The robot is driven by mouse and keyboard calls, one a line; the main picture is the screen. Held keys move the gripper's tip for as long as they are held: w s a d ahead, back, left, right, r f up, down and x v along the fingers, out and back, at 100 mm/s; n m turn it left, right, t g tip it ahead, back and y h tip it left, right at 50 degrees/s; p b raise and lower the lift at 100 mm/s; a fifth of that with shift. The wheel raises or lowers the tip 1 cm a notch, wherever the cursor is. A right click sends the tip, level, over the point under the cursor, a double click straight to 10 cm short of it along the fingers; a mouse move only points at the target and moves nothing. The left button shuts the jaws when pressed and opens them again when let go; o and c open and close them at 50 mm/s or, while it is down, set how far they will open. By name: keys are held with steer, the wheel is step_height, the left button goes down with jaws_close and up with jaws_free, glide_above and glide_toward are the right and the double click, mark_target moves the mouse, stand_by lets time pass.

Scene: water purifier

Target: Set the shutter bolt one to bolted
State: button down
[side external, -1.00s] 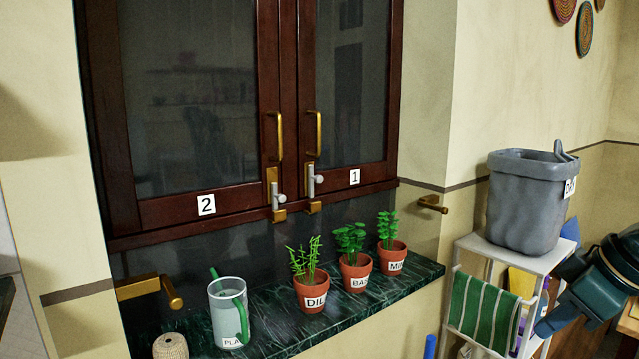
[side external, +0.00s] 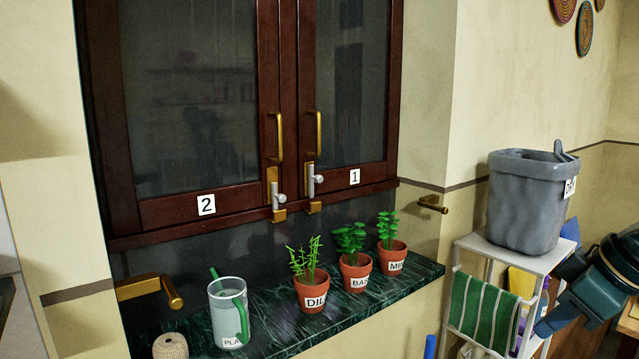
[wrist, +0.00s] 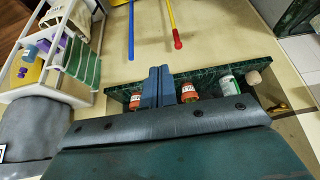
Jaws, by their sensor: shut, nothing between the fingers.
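Shutter bolt one (side external: 313,183) is a grey rod with a knob on a gold plate, on the right shutter beside the label 1. Its knob sits higher above its gold keeper (side external: 314,207) than the knob of bolt two (side external: 278,198) does above its own. I cannot tell whether the rod tip is inside the keeper. In the wrist view my gripper (wrist: 158,86) is shut and empty, in front of the green sill. The bolts do not show there. My teal arm is at the right edge of the side view, well away from the shutters.
Potted dill (side external: 313,291), basil (side external: 355,272) and mint (side external: 392,257) stand on the marble sill below the bolts. A watering can (side external: 227,312) stands left of them. A white rack (side external: 495,345) with a grey bin (side external: 527,205) is at the right.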

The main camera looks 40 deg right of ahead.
steer(key=c, duration=1.6)
jaws_free()
steer(key=shift+w, duration=0.1)
steer(key=shift+o, duration=1.3)
steer(key=shift+w+r, duration=0.15)
steer(key=shift+w, duration=0.2)
steer(key=n+t+y, duration=0.2)
steer(key=n+t, duration=0.4)
steer(key=t, duration=0.6)
glide_toward(321, 180)
steer(key=shift+s, duration=1.6)
steer(key=shift+w+a, duration=0.1)
steer(key=shift+h, duration=0.4)
steer(key=shift+w+a, duration=0.15)
steer(key=shift+w, duration=2.1)
steer(key=shift+w+a, duration=0.2)
steer(key=shift+w, duration=2.05)
steer(key=shift+w+a, duration=0.15)
steer(key=shift+w, duration=2.1)
